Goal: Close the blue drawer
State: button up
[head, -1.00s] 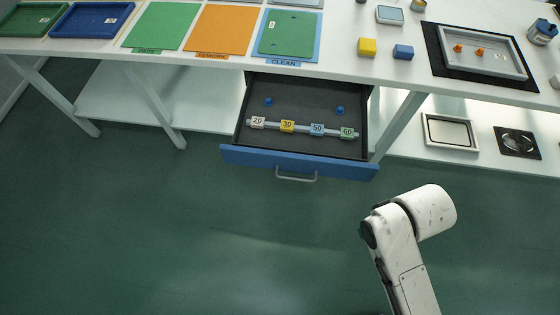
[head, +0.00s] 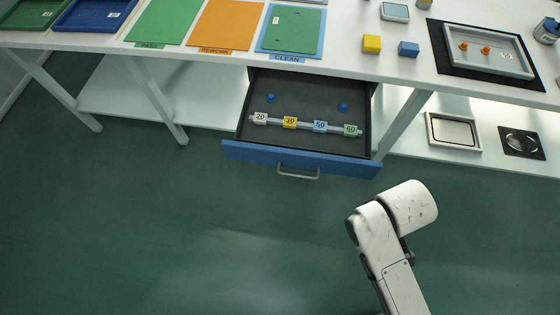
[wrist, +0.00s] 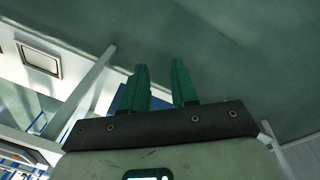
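The blue drawer (head: 300,161) hangs under the white bench and is pulled out, its dark inside showing. Its front is blue with a grey handle (head: 298,175). Inside lie a bar with numbered blocks (head: 305,125) and two small blue knobs. In the wrist view my gripper (wrist: 161,76) has two green fingers standing apart with nothing between them. A blue patch beside the left finger looks like part of the drawer (wrist: 119,99); contact cannot be told. In the head view my arm is in front and to the right of the drawer, and the gripper is hidden.
The white bench (head: 200,60) carries coloured mats, a yellow block (head: 372,44), a blue block (head: 408,49) and a grey tray (head: 486,62). Bench legs (head: 405,122) stand beside the drawer. A lower shelf holds a framed tray (head: 453,131). The green floor before the drawer is clear.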

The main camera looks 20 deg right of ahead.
jog(key=w+f+n+h, duration=0.1)
jog(key=w+n, duration=0.1)
jog(key=w+a+f+n+h+b, duration=0.1)
jog(key=f+n, duration=0.1)
jog(key=w+a+f+n+h+b, duration=0.1)
jog(key=w+f+n, duration=0.1)
jog(key=shift+w+a+n+t, duration=0.2)
jog(key=shift+w+n+t, duration=0.1)
jog(key=shift+c, duration=1.4)
jog(key=w+a+n+t+h+b, duration=0.1)
jog(key=w+a+n, duration=0.1)
jog(key=w+a+f+n+t+h, duration=0.1)
jog(key=w+a+n, duration=0.1)
jog(key=n, duration=0.1)
jog(key=w+a+f+n+t+h+b, duration=0.1)
jog(key=w+a+n, duration=0.1)
jog(key=n, duration=0.1)
jog(key=shift+a+b, duration=0.15)
jog(key=shift+b, duration=0.2)
grip_shut()
jog(key=n+t+b, duration=0.3)
jog(key=n+t, duration=0.5)
jog(key=n, duration=0.6)
send_near(263, 158)
jog(key=x, duration=0.5)
jog(key=shift+f, duration=0.25)
jog(key=shift+w+d, duration=0.3)
jog(key=shift+w, duration=0.2)
jog(key=shift+w+d, duration=0.1)
jog(key=shift+w, duration=0.1)
